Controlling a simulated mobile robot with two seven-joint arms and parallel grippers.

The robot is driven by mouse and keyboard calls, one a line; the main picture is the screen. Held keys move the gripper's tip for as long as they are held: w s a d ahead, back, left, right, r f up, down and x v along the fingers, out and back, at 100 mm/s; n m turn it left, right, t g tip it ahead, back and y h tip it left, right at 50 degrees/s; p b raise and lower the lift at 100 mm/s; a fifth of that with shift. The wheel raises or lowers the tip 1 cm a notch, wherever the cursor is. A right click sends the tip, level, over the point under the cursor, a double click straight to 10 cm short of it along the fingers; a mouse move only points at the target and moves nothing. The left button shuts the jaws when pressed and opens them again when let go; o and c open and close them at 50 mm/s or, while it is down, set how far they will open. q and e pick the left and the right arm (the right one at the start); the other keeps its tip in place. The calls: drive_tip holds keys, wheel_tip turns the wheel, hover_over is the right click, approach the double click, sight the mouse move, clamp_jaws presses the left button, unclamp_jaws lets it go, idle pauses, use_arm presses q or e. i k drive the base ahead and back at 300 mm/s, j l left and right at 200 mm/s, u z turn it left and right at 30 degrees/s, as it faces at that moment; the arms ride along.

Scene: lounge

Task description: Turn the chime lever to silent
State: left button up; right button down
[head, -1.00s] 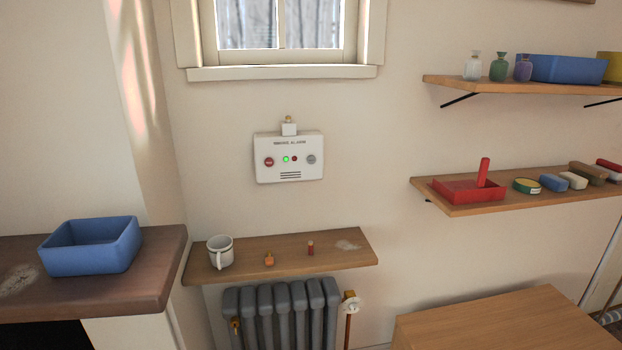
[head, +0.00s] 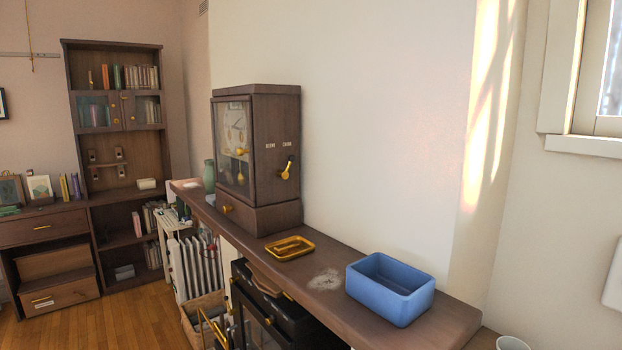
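A dark brown wooden clock (head: 262,100) stands on the long brown shelf, with a glass front showing a dial and a brass pendulum. On its right side is a small brass chime lever (head: 286,170). The lever slants up and slightly right, towards the right-hand label (head: 287,146), which seems to read CHIME. The left-hand label (head: 270,146) is small and seems to read SILENT. Neither of my grippers is in the head view.
On the shelf (head: 385,334) by the clock are a brass tray (head: 290,247), a pale dusty patch (head: 325,280) and a blue bin (head: 390,288). A green vase (head: 209,176) stands behind the clock. A black stove (head: 262,318) is below. Wooden floor (head: 130,322) is open at left.

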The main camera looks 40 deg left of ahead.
sight(288, 166)
drive_tip(key=i+l+u, duration=0.1)
drive_tip(key=u, duration=0.3)
drive_tip(key=l+u, duration=0.2)
drive_tip(key=u, duration=0.2)
drive_tip(key=i+l+u, duration=0.1)
drive_tip(key=u, duration=0.3)
drive_tip(key=i+l+u, duration=0.1)
drive_tip(key=l+u, duration=1)
drive_tip(key=i+l, duration=0.05)
